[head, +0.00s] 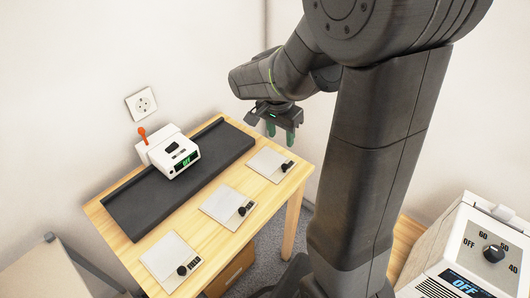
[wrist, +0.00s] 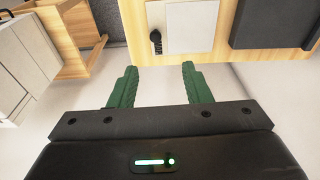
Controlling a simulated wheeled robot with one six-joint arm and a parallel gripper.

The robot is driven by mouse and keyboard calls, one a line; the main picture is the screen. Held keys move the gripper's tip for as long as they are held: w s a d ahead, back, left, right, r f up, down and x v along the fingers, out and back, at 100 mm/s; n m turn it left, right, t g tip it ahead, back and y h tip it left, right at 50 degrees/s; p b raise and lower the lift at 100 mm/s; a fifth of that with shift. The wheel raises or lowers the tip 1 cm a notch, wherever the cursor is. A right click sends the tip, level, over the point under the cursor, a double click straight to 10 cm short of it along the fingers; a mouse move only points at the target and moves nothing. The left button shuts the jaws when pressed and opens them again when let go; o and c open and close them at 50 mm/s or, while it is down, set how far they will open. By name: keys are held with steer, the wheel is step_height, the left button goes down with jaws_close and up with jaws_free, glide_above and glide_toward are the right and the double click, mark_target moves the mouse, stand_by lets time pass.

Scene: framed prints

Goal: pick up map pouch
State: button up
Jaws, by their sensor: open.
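I cannot pick out a map pouch for certain in either view. My gripper (head: 281,138) is open and empty, above the far right end of the wooden table. Its two green fingers also show in the wrist view (wrist: 159,70), apart, with nothing between them. Three flat pale squares with black knobs lie along the table's front side: a right one (head: 265,164), a middle one (head: 222,203) and a near left one (head: 168,259). The right-hand square appears ahead of the fingertips in the wrist view (wrist: 188,28).
A dark mat (head: 125,213) runs along the wooden table (head: 215,250). A wall socket (head: 141,103) is behind. A white dial device (head: 470,235) is at lower right. Walls stand close behind the table.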

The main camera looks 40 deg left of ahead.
mark_target(285, 166)
steer(key=f, duration=0.4)
steer(key=w+f, duration=0.1)
steer(key=f, duration=0.3)
steer(key=d+f, duration=0.1)
steer(key=f, duration=0.4)
steer(key=shift+w+f, duration=0.1)
steer(key=shift+w, duration=0.3)
jaws_close()
